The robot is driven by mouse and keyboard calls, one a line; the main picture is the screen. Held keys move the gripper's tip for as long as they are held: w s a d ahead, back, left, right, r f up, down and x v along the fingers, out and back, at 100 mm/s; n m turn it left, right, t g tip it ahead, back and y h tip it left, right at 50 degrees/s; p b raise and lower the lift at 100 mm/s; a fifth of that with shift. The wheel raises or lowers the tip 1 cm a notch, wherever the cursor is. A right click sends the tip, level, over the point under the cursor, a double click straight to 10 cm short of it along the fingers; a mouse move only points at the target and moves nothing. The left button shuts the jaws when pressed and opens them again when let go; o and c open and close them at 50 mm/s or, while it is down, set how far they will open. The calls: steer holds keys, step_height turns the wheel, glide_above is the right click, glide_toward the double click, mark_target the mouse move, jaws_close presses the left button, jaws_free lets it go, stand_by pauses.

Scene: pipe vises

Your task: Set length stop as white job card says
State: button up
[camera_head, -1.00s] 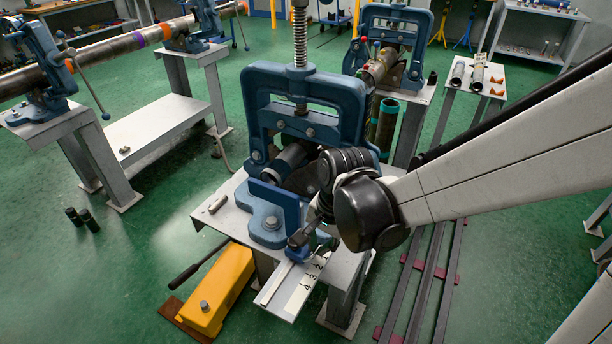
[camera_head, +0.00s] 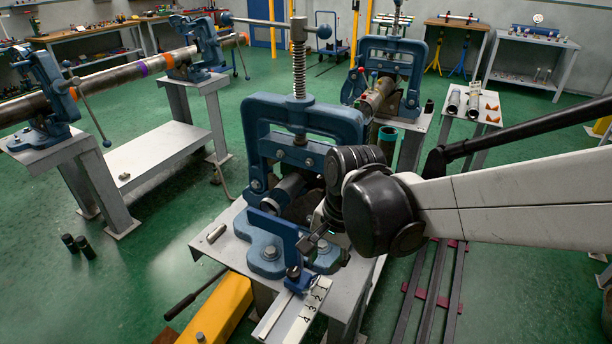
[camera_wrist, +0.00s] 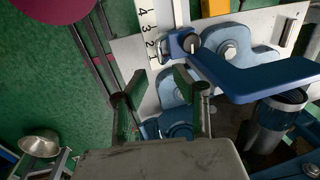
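The length stop is a blue upright plate (camera_head: 284,236) on a sliding block with a dark round knob (camera_head: 293,272). It sits on a rail beside a white scale (camera_head: 311,305) numbered 1 to 4, in front of the blue pipe vise (camera_head: 262,120). In the wrist view the stop plate (camera_wrist: 255,80) faces a pipe end (camera_wrist: 275,112), and its block and knob (camera_wrist: 191,43) lie beside the low end of the scale (camera_wrist: 147,25), around 1 to 2. My gripper (camera_wrist: 161,88) is open and empty, just short of the knob. No job card is readable.
A yellow foot unit with a lever (camera_head: 220,312) stands on the floor in front of the vise bench (camera_head: 207,248). A loose cylinder (camera_head: 216,233) lies on that bench. Long dark bars (camera_head: 432,290) lie right of it. Another vise (camera_head: 390,65) stands behind. Open floor lies left.

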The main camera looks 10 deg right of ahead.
steer(key=shift+s+d+r, duration=0.15)
steer(key=shift+d+r, duration=0.05)
steer(key=shift+r, duration=1.15)
steer(key=shift+s+d+r, duration=0.15)
steer(key=shift+r, duration=1.15)
steer(key=shift+d, duration=0.1)
steer(key=s+d+r+n+t+h, duration=0.1)
steer(key=s+d+r+n+t, duration=0.3)
steer(key=d, duration=0.6)
steer(key=shift+s+n+t+h, duration=0.3)
steer(key=shift+s+n+t, duration=0.7)
steer(key=shift+s+n, duration=0.4)
steer(key=shift+w+d, duration=0.1)
